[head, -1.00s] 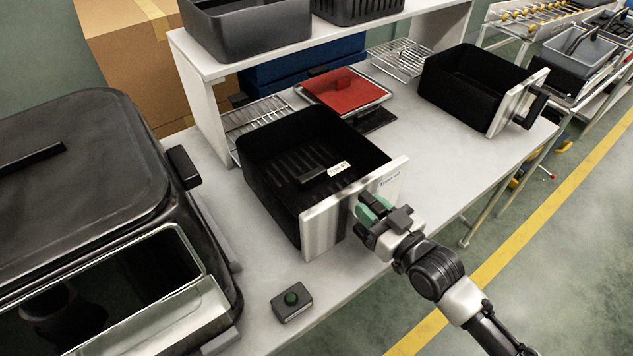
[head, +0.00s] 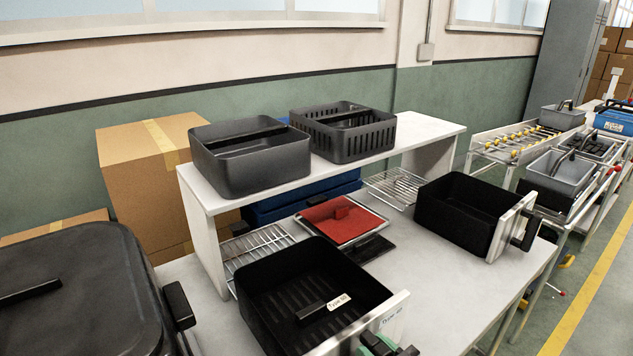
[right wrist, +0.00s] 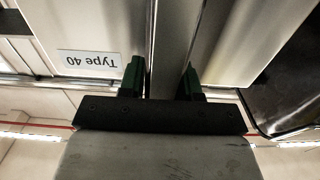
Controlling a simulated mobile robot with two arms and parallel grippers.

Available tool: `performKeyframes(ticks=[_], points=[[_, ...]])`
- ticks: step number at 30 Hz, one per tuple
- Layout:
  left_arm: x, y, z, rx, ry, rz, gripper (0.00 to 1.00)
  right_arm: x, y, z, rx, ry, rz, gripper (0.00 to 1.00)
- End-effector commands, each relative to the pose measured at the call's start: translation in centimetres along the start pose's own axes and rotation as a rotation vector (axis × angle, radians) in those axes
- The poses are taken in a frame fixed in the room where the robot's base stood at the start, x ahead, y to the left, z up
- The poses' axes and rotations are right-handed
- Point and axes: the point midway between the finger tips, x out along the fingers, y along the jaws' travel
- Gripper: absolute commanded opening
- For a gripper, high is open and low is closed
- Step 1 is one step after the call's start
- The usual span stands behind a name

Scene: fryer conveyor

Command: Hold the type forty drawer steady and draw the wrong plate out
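The type forty drawer (head: 254,305) is a black open box on the bench, with a steel front labelled "Type 40". The label shows upside down in the right wrist view (right wrist: 90,63). A black slotted plate (head: 291,289) lies inside, with a raised grip (head: 310,312) and a pale "Type" tag (head: 339,302) whose number is hard to read. My right gripper (head: 378,347), with green finger pads, is at the drawer front. In the right wrist view its fingers (right wrist: 163,82) close on both sides of the steel handle (right wrist: 168,45). My left gripper is not in view.
A second black drawer (head: 450,211) stands at the bench's right. A red plate (head: 338,222) and wire racks (head: 256,245) lie between. A shelf (head: 400,152) carries two dark bins. The black fryer (head: 80,290) is at left. Some bare bench (head: 450,290) lies right of the drawer.

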Motion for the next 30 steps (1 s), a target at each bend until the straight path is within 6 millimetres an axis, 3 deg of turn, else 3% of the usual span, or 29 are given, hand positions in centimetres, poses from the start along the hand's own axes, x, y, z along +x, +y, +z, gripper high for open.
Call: performKeyframes(ticks=[1, 4, 16, 30], points=[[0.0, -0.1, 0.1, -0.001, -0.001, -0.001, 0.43, 0.0, 0.0, 0.0, 0.0, 0.0, 0.0, 0.41], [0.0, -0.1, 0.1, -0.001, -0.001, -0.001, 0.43, 0.0, 0.0, 0.0, 0.0, 0.0, 0.0, 0.57], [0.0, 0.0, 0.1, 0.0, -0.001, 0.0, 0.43, -1.0, 0.0, 0.1, 0.0, -0.002, 0.0, 0.57], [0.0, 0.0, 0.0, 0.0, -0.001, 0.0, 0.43, -10.1, -0.1, 0.1, 0.0, -0.005, -0.001, 0.57]])
